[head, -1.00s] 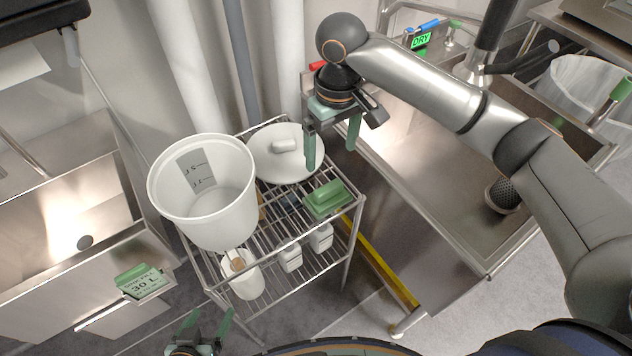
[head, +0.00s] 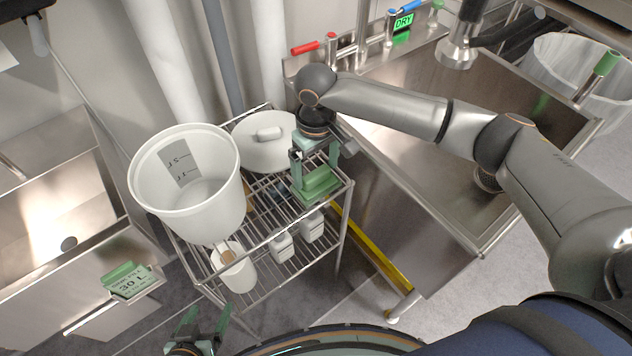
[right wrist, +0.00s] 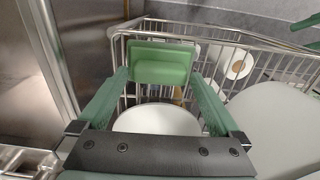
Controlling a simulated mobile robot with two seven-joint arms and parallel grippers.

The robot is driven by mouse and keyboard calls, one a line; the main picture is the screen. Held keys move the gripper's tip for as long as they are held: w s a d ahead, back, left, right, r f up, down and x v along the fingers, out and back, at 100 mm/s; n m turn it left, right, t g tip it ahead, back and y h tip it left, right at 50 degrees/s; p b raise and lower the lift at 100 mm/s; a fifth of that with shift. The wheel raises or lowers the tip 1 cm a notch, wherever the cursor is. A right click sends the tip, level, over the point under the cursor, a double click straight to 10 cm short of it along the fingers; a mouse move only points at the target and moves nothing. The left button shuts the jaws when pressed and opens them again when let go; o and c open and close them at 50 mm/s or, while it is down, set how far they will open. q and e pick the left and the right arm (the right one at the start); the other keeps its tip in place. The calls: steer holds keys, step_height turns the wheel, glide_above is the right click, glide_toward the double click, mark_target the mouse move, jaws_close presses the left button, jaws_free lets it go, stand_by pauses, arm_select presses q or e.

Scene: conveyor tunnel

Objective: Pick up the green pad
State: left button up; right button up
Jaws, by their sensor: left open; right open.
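The green pad (head: 318,183) lies at the right end of the wire cart's top shelf, and looks like a block with a narrower raised part. In the right wrist view the pad (right wrist: 160,65) shows ahead, between the fingertips. My right gripper (head: 315,170) is open, pointing down at the pad, with its fingers close to it; I cannot tell whether they touch it.
On the cart (head: 262,297) stand a large white bucket (head: 190,190) and a white lid (head: 265,150) beside the right gripper. A steel sink (head: 430,150) is at right. A 30 L sign (head: 132,284) with a green piece is at left.

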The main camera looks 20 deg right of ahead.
mark_target(316, 174)
arm_select(q)
steer(key=shift+w+d+r, duration=0.1)
steer(key=shift+w+r, duration=0.15)
steer(key=shift+w, duration=0.1)
arm_select(e)
steer(key=shift+f, duration=0.25)
arm_select(q)
steer(key=shift+s+f, duration=0.15)
steer(key=shift+s, duration=0.1)
arm_select(e)
steer(key=c, duration=1.1)
steer(key=shift+r, duration=0.1)
